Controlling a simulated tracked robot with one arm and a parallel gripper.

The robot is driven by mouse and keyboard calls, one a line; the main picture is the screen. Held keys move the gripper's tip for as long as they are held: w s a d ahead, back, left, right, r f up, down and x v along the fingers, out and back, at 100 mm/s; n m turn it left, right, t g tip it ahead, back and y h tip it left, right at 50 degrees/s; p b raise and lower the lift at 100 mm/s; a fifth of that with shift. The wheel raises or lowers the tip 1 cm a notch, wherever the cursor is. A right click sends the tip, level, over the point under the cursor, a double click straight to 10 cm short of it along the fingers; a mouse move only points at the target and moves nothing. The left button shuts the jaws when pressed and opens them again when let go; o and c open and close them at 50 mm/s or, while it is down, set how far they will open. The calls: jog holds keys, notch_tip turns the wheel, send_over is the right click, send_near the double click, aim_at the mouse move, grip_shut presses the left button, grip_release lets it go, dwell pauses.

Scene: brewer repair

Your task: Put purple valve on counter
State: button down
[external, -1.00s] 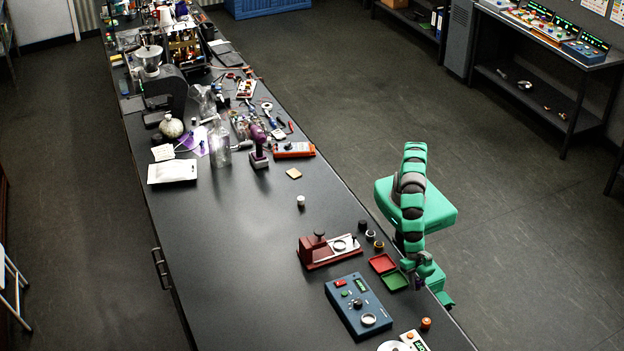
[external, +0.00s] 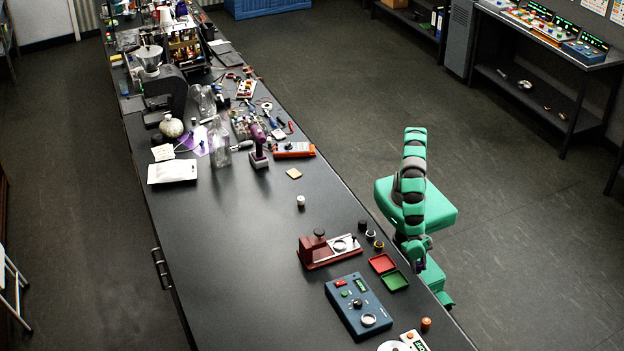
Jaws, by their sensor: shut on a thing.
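My gripper (external: 419,262) is beside the right edge of the long black counter (external: 250,260), close to the red and green trays. It is shut on a small dark purple piece, which I take to be the purple valve (external: 421,267). The valve is tiny in this view and partly hidden by the gripper, so its shape and tilt cannot be made out. It appears held off to the right of the trays, apart from the counter top.
A red tray (external: 382,262) and a green tray (external: 396,282) lie at the counter's right edge. A blue control box (external: 345,312), a red fixture (external: 316,254) and several small cylinders stand nearby. The counter's left-middle part is clear; its far end is cluttered.

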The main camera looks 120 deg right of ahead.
aim_at(418, 264)
notch_tip(418, 264, up, 10)
jog(key=shift+w+r, duration=0.1)
jog(key=shift+w, duration=0.05)
jog(key=w+d+m+t+h, duration=0.15)
jog(key=w+d+m, duration=0.35)
jog(key=w+d, duration=0.65)
jog(key=w+d+m+t, duration=0.2)
jog(key=w+d+m, duration=0.2)
jog(key=w+d, duration=0.75)
jog(key=w+d+m+h, duration=0.25)
jog(key=d+m, duration=0.65)
jog(key=d, duration=2.4)
jog(key=shift+t, duration=0.45)
jog(key=f, duration=0.5)
jog(key=f+p, duration=0.1)
jog(key=f, duration=0.4)
jog(key=shift+s+a+f, duration=0.15)
jog(key=shift+a+f, duration=0.05)
jog(key=shift+f, duration=0.5)
